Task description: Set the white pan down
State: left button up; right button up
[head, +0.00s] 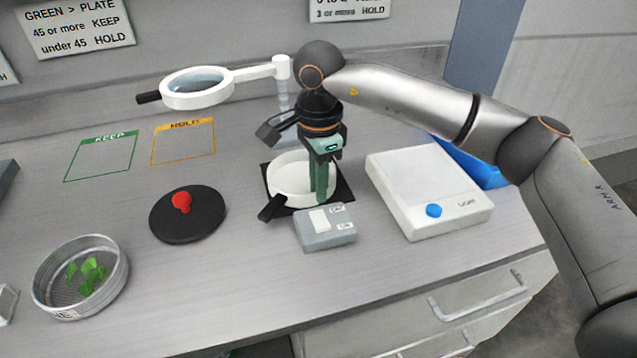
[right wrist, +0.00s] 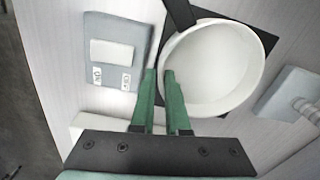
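The white pan (head: 290,183) is upright at or just over the black square mat (head: 345,187) in the middle of the bench; I cannot tell if a small gap is left under it. Its dark handle (head: 271,208) points toward the front left. My right gripper (head: 321,192) points down at the pan, its green fingers on either side of the wall, one inside and one outside. The right wrist view shows the pan (right wrist: 215,70) with its rim between the fingertips (right wrist: 161,76), which look closed on it. My left gripper is out of view.
A grey switch box (head: 327,229) stands just in front of the pan. A white light box (head: 430,183) is to the right, a black disc with red knob (head: 187,215) to the left. A sieve with leaves (head: 80,278) and a magnifier (head: 197,87) also stand here. KEEP (head: 101,157) and HOLD (head: 183,142) outlines are empty.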

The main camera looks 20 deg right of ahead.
notch_tip(320, 180, up, 12)
jog(key=shift+r+p, duration=0.2)
jog(key=shift+p, duration=0.15)
